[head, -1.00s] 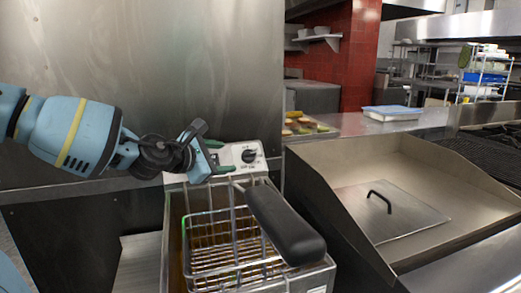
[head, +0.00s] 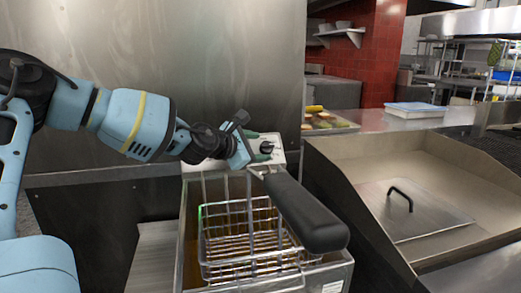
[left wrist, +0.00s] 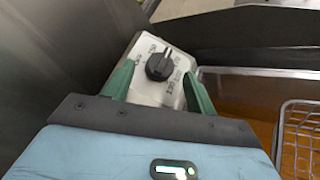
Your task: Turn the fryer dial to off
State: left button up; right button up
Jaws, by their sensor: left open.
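The fryer dial (head: 266,147) is a black knob on a pale control panel at the back of the fryer. It also shows in the left wrist view, where the dial (left wrist: 160,65) has printed numbers around it. My left gripper (head: 262,147) is at the panel. In the left wrist view its two green fingers (left wrist: 157,88) are spread, one on each side of the dial and a little short of it, with nothing between them. I cannot tell whether they touch the panel. The fryer (head: 190,240) holds a wire basket (head: 240,235). My right gripper is not in view.
The basket's black handle (head: 305,215) sticks up toward the front right, close to the dial. A griddle with a steel lid (head: 415,215) stands to the right. A tall steel wall (head: 170,60) is behind the fryer.

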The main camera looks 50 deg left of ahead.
pick_arm(q)
jog(key=shift+w+f, duration=0.25)
jog(key=shift+w, duration=0.4)
jog(key=c, duration=1)
jog(key=shift+b, duration=0.3)
